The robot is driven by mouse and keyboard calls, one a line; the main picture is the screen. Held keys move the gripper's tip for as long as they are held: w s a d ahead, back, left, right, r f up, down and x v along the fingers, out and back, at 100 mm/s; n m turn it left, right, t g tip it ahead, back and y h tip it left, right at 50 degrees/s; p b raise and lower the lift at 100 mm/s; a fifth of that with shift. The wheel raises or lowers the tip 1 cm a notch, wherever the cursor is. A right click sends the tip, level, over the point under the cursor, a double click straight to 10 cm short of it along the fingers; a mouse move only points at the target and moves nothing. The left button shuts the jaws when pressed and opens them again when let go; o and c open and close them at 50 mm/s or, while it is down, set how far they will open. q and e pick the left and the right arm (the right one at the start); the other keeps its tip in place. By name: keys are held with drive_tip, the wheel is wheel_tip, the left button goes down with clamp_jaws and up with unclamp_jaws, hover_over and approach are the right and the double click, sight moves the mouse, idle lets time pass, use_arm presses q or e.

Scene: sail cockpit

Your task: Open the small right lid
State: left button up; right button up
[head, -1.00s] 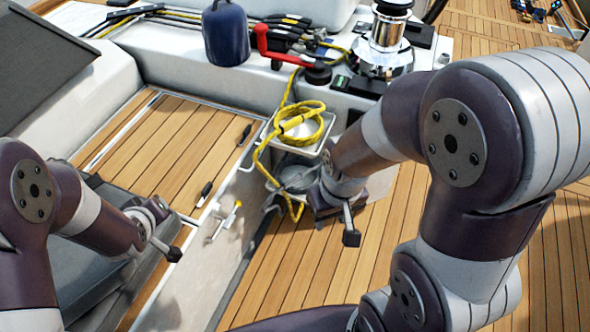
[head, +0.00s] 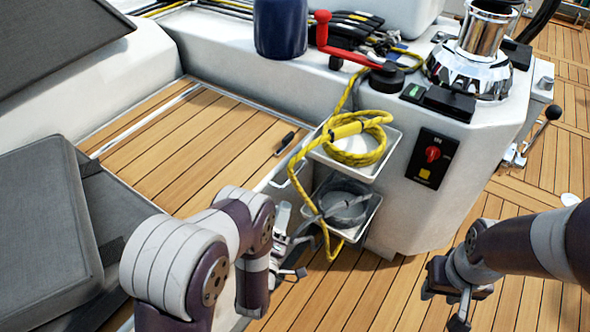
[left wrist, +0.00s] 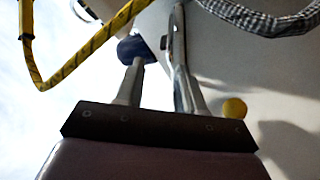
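A teak-slatted bench top (head: 190,130) fills the left middle of the head view. A black handle-like piece (head: 285,143) lies near its right edge. I cannot tell for sure which panel is the small right lid. My left gripper (head: 284,232) is beside the bench's inner side wall, below its top edge, and my left arm hides part of the bench. In the left wrist view its two fingers (left wrist: 155,85) stand apart with nothing clearly held. My right gripper (head: 448,300) hangs over the deck at lower right, apart from the bench; its fingers are unclear.
Two white trays with coiled yellow rope (head: 352,140) and a grey pouch (head: 345,208) are close to my left gripper. A red switch panel (head: 432,158), a chrome winch (head: 480,50) and a red crank handle (head: 345,48) are behind. Teak deck (head: 390,300) is open between the arms.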

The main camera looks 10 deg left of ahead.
sight(293, 176)
use_arm(q)
drive_tip(key=b+x, duration=0.1)
drive_tip(key=x, duration=0.2)
drive_tip(key=f+b+x, duration=0.1)
drive_tip(key=x, duration=0.3)
drive_tip(key=f+b+x, duration=0.1)
drive_tip(key=x, duration=0.2)
drive_tip(key=shift+w, duration=0.55)
drive_tip(key=shift+w+r, duration=0.25)
drive_tip(key=shift+w, duration=0.3)
clamp_jaws()
